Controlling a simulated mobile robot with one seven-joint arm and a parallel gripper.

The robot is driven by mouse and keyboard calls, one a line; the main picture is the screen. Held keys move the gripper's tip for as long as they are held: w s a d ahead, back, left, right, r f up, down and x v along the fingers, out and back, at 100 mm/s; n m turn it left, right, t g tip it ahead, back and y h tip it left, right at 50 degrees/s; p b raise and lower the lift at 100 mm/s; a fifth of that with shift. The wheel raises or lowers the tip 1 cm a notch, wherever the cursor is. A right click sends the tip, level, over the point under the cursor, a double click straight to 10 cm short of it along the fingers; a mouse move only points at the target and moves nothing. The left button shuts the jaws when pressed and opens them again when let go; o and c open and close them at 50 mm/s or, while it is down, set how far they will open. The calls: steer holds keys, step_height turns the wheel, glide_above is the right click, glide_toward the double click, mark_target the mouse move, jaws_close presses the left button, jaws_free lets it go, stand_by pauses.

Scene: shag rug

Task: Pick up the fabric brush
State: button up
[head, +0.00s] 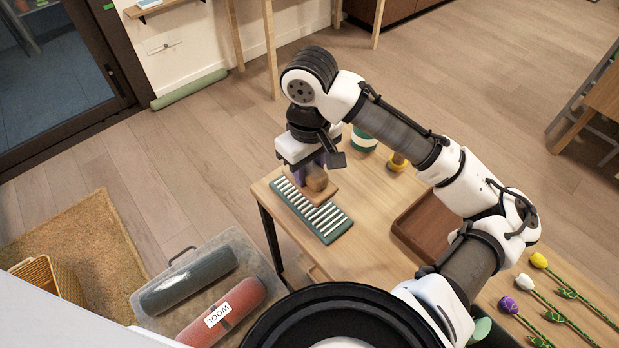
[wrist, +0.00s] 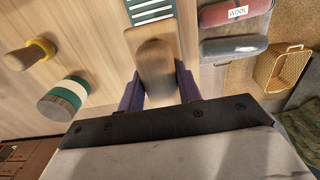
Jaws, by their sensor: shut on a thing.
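The fabric brush (head: 319,181), a wooden block with a rounded wooden grip, is at the far left end of the wooden table (head: 370,265). My gripper (head: 309,176), with purple fingers, comes down from above and is shut on it. In the wrist view the fabric brush (wrist: 156,62) sits between the two purple fingers, its far end towards the striped board. Its underside is hidden, and I cannot tell whether it touches the table or the board.
A teal board with white bars (head: 333,229) lies beside the brush. A green-and-white round container (wrist: 63,98) and a yellow-collared wooden peg (head: 398,162) stand nearby. A brown tray (head: 425,228) and several flowers (head: 540,261) lie right. A clear bin (head: 235,245) with rolls stands left.

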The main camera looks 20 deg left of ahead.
mark_target(309, 166)
step_height(309, 166, up, 15)
steer(key=shift+f, duration=0.15)
steer(key=o, duration=0.6)
steer(key=shift+c, duration=1.3)
